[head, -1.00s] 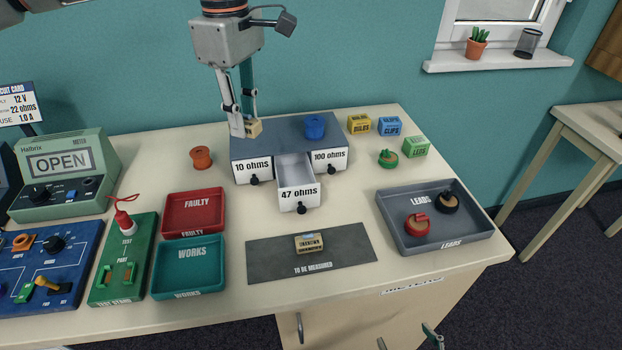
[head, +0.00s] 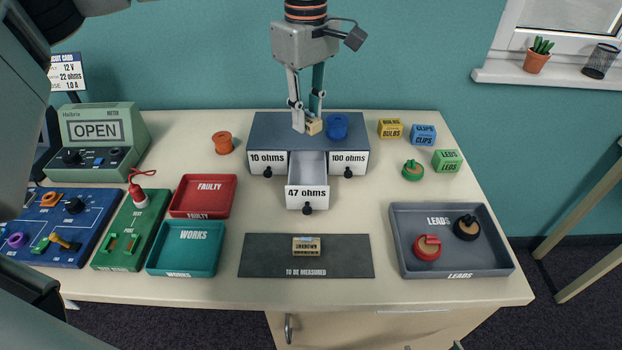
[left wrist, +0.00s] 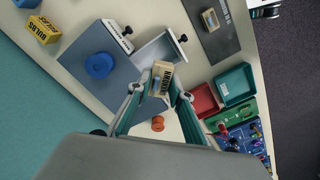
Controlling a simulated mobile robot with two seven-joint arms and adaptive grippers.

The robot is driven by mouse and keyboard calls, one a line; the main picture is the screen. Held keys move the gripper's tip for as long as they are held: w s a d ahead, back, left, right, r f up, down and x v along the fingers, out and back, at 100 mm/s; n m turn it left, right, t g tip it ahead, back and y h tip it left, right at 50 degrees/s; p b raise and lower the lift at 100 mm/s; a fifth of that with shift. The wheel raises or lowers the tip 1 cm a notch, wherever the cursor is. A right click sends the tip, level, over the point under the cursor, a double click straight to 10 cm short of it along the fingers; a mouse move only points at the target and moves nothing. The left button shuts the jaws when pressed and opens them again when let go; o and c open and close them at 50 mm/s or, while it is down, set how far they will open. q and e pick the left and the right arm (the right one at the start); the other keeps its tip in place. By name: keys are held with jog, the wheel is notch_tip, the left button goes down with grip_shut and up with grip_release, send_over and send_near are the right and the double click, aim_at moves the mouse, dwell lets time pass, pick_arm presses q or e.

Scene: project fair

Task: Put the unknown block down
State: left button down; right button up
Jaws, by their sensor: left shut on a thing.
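My left gripper (head: 306,124) is shut on a small tan block (head: 314,126) over the middle of the drawer cabinet's top. In the left wrist view the block (left wrist: 162,78) sits between the fingertips, its dark lettering seeming to read UNKNOWN. I cannot tell whether it touches the cabinet top. A similar tan block (head: 306,246) lies on the dark TO BE MEASURED mat (head: 262,262). My right gripper can hardly be seen; only slivers at the bottom edge may be its tips.
The cabinet (head: 273,128) has its 47 ohms drawer (head: 307,193) pulled out, empty. A blue spool (head: 337,126) stands close right of the held block. The FAULTY tray (head: 203,196), WORKS tray (head: 186,248) and LEADS tray (head: 452,262) flank the mat. Bare table lies around the mat.

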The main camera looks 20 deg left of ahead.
pick_arm(q)
send_near(307, 178)
jog(key=s+f, duration=0.1)
jog(key=f, duration=0.1)
jog(key=s+f, duration=0.1)
jog(key=f, duration=0.1)
jog(key=s+d+f, duration=0.1)
jog(key=f, duration=0.1)
jog(key=shift+s+d+f, duration=0.1)
jog(key=shift+s+f, duration=0.05)
jog(key=shift+s, duration=0.05)
jog(key=shift+f, duration=0.2)
jog(key=c, duration=1.8)
grip_release()
notch_tip(307, 178, up, 12)
jog(key=shift+r, duration=0.2)
jog(key=shift+f, duration=0.1)
